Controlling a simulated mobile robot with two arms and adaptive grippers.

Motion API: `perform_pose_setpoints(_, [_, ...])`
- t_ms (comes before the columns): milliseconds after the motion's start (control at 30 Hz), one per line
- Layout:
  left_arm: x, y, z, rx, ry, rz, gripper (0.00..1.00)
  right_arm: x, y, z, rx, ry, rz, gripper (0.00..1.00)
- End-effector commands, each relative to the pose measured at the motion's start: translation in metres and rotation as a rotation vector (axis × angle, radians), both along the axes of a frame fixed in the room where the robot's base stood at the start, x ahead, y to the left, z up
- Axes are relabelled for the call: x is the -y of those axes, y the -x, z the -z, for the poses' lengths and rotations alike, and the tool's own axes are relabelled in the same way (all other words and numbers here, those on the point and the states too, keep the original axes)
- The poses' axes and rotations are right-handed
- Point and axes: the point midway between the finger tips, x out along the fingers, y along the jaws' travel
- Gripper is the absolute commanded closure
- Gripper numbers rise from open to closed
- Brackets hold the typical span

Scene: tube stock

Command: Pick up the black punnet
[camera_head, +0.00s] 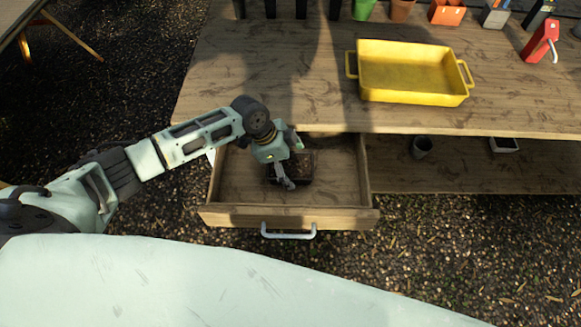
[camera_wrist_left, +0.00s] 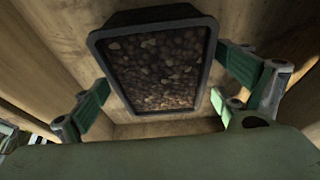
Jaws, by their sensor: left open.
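The black punnet (camera_head: 303,168) lies in the open wooden drawer (camera_head: 235,190) below the tabletop, partly hidden by my left gripper in the head view. In the left wrist view the punnet (camera_wrist_left: 213,62) is a dark rectangular tray filled with brown pebbly material. My left gripper (camera_head: 294,164) is over the punnet, inside the drawer's outline. In the left wrist view its green-padded fingers (camera_wrist_left: 160,88) are spread on either side of the punnet, apart, with nothing held. I cannot tell how far above the punnet the fingertips are. My right gripper is not in view.
A yellow tray (camera_head: 405,75) stands on the wooden table (camera_head: 270,90). Several small pots and a red item (camera_head: 540,41) line its back right. The drawer's walls and handle (camera_head: 288,234) surround my gripper's space.

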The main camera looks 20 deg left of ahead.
Motion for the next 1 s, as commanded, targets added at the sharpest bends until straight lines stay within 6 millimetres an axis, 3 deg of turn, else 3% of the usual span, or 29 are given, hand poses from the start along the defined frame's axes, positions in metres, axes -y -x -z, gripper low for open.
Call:
perform_pose_setpoints(200, [0.0,-0.0004,0.0017,0.001,-0.001,0.0,0.08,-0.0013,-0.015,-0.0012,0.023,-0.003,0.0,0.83])
perform_pose_setpoints(1000, [0.0001,-0.0004,0.0063,0.001,0.0,0.0,0.08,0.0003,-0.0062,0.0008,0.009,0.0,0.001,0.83])
